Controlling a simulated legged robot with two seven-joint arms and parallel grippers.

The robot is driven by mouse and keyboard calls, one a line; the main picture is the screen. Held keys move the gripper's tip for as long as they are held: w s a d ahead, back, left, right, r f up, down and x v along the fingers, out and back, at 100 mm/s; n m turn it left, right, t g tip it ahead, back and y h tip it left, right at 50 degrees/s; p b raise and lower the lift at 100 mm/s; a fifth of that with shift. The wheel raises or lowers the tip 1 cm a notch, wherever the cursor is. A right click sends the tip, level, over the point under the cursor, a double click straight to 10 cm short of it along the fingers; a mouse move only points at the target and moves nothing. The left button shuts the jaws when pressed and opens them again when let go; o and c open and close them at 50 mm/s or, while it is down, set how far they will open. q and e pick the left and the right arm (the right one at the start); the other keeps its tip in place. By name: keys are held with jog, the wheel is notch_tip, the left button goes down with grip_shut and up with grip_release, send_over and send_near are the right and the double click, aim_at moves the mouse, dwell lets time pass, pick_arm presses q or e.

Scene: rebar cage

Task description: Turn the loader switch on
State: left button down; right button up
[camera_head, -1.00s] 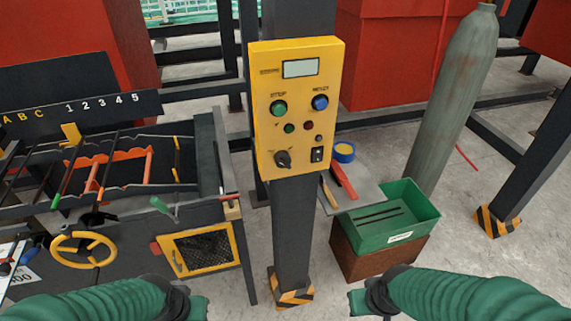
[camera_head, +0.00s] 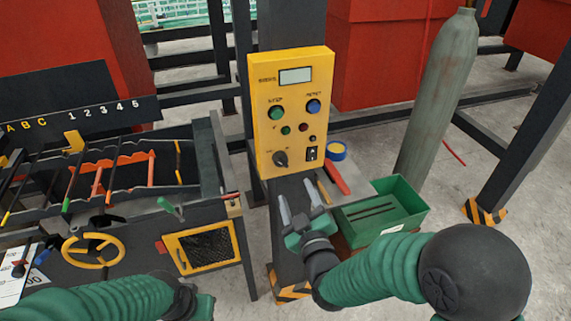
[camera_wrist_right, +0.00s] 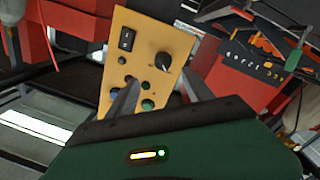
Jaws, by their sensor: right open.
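The yellow control panel (camera_head: 290,110) stands on a dark post in the head view. It carries a black rotary knob (camera_head: 280,158) at lower left and a black rocker switch (camera_head: 312,153) at lower right. The labels are too small to read surely. My right gripper (camera_head: 297,192) is open and empty, just below the panel, fingers pointing up towards it. In the right wrist view the panel (camera_wrist_right: 150,38) appears turned over, with the rocker switch (camera_wrist_right: 127,39) and the knob (camera_wrist_right: 163,62) beyond the spread fingers (camera_wrist_right: 158,98). My left arm shows at lower left; its fingertips are not visible.
A green box (camera_head: 395,212) stands right of the post, near a blue-yellow tape roll (camera_head: 337,151) and a red-handled tool (camera_head: 336,178). A workbench with a yellow handwheel (camera_head: 93,250) is at left. A grey gas cylinder (camera_head: 440,100) stands at right.

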aim_at(282, 165)
jog(key=x, duration=0.4)
jog(key=p+x, duration=0.1)
jog(key=x, duration=0.3)
jog(key=a+x, duration=0.1)
jog(key=x, duration=0.3)
jog(key=shift+s+p, duration=0.1)
jog(key=shift+p, duration=0.3)
jog(key=shift+d+r, duration=0.1)
jog(key=shift+d, duration=0.25)
jog(key=shift+a, duration=0.25)
jog(key=c, duration=1)
grip_shut()
pick_arm(q)
jog(key=shift+a+r, duration=0.25)
jog(key=shift+r, duration=0.8)
